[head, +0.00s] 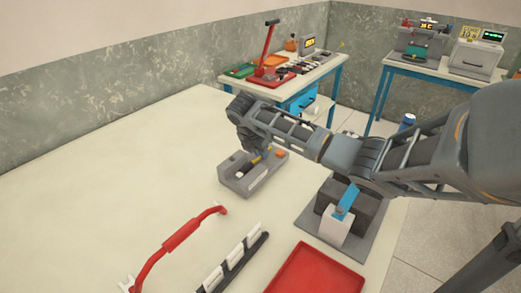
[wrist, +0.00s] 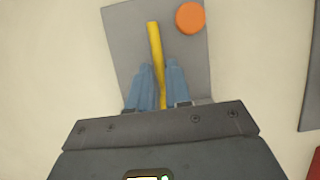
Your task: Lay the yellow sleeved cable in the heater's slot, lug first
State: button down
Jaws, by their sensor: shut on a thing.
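The heater appears to be the low grey block (head: 262,181) on the pale table, with an orange round button (head: 280,153) on top; in the wrist view its grey top (wrist: 126,35) lies under my fingers. My gripper (head: 257,153) is over the block, pointing down. In the wrist view its two blue-grey fingers (wrist: 161,72) are shut on the yellow sleeved cable (wrist: 154,38). The cable's free end extends past the fingertips over the grey top, left of the orange button (wrist: 190,17). The lug and slot cannot be made out, nor whether the cable touches the block.
A red-handled curved tool (head: 180,237), a dark strip with white pieces (head: 232,262) and a red tray (head: 316,272) lie in front. A dark block on a grey plate (head: 347,246) stands right, under my arm. The table's left side is clear.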

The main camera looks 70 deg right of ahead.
jog(key=c, duration=1)
grip_release()
jog(key=shift+b+v, duration=0.3)
jog(key=shift+v, duration=3.6)
jog(key=shift+a, duration=0.1)
